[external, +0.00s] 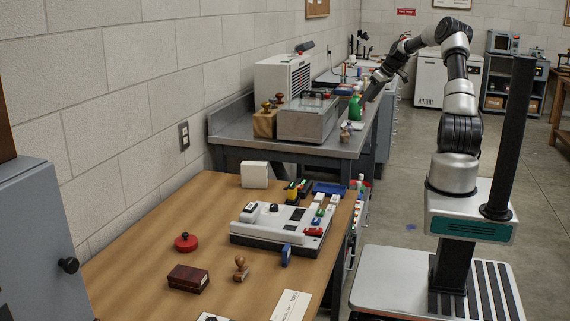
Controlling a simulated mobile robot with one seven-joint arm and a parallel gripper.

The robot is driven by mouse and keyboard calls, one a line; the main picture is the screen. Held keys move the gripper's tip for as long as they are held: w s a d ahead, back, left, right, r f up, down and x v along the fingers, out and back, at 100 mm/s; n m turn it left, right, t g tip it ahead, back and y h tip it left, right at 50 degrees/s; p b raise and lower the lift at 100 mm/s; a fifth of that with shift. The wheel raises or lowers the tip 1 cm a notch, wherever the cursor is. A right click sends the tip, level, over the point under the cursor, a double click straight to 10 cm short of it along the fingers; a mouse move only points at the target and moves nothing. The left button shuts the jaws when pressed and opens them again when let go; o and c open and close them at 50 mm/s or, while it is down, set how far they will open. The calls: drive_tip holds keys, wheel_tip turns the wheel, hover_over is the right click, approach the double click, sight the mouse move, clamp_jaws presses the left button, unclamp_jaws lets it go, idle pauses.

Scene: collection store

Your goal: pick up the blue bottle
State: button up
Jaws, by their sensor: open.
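My gripper (368,96) is at the end of my arm, over the right edge of the grey metal bench (235,128). It points down and left, and its jaws are open, with nothing seen between them. A green container (355,107) stands close by the gripper; I cannot tell whether they touch. I cannot make out a clear blue bottle among the small items on the bench. A small upright blue object (286,256) stands at the right of the wooden table, too small to identify for sure.
A clear-lidded grey box (308,119) and a white vented machine (283,77) crowd the metal bench. The wooden table (150,245) holds a white and black device (275,228), a red round object (186,242) and a stamp (241,268). Open floor lies right of the bench.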

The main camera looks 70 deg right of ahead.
approach(349, 126)
drive_tip(key=w+f, duration=0.1)
drive_tip(key=d+f, duration=0.1)
drive_tip(key=w+d+f, duration=0.1)
drive_tip(key=f, duration=0.1)
drive_tip(key=shift+w+d+f, duration=0.1)
drive_tip(key=shift+w+d, duration=0.15)
drive_tip(key=shift+w, duration=0.1)
drive_tip(key=shift+a+p+x, duration=0.2)
drive_tip(key=shift+p+x, duration=0.1)
drive_tip(key=shift+x, duration=2.45)
drive_tip(key=shift+s+f, duration=0.15)
drive_tip(key=c, duration=1.2)
